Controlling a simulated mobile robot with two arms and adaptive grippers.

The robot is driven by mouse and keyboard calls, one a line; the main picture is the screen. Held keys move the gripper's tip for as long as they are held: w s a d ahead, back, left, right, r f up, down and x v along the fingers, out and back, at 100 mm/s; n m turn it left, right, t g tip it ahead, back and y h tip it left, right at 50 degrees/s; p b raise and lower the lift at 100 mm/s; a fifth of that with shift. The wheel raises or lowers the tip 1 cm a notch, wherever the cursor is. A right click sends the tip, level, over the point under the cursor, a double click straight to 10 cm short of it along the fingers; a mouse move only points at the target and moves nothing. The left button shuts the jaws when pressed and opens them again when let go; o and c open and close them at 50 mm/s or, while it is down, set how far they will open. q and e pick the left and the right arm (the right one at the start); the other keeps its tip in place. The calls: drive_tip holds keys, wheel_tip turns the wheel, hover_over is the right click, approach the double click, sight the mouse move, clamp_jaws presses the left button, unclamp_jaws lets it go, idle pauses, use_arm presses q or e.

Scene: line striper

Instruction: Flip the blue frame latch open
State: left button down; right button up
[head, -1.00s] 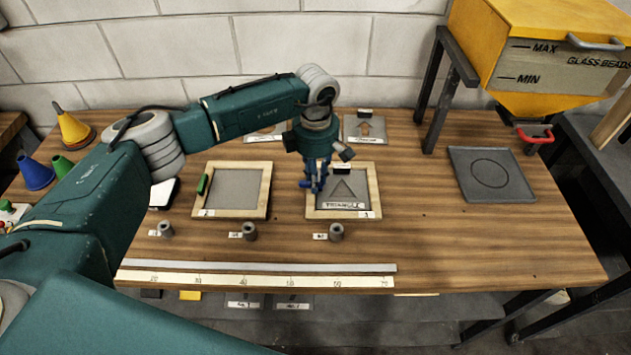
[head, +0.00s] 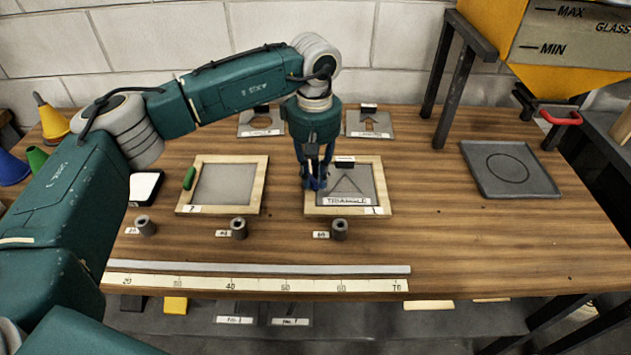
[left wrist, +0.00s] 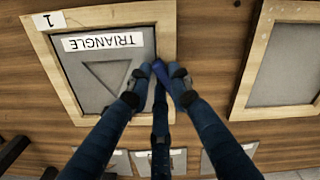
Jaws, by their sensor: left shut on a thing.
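The wooden frame marked 1 (head: 382,185) lies on the bench with a grey stencil (head: 372,180) labelled TRIANGLE inside it. My left gripper (head: 315,182) points down at the frame's left rail in the head view. In the left wrist view, my left gripper's fingertips (left wrist: 162,76) are closed on the blue latch (left wrist: 161,70), at the frame's edge (left wrist: 165,30). The fingers hide much of the latch, so its exact angle cannot be told. My right gripper is not in view.
A second wooden frame (head: 262,180) with a green latch (head: 189,179) lies to the left. Several grey cylinders, one of them here (head: 340,229), stand in front. A ruler strip (head: 260,283) runs along the front edge. A grey tray (head: 475,180) lies at the right.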

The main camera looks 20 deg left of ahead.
sight(312, 179)
use_arm(q)
drive_tip(key=m+b, duration=0.1)
drive_tip(key=m, duration=0.2)
drive_tip(key=shift+a+b, duration=0.1)
drive_tip(key=shift+b, duration=0.3)
drive_tip(key=shift+s+a+r+m+b, duration=0.1)
drive_tip(key=shift+m+b, duration=0.15)
drive_tip(key=shift+m, duration=0.4)
drive_tip(key=shift+s+m+b, duration=0.1)
drive_tip(key=shift+m+b, duration=0.1)
drive_tip(key=shift+m, duration=0.45)
drive_tip(key=shift+r, duration=0.1)
drive_tip(key=c, duration=1.6)
unclamp_jaws()
drive_tip(key=shift+o, duration=0.2)
wheel_tip(312, 179, up, 12)
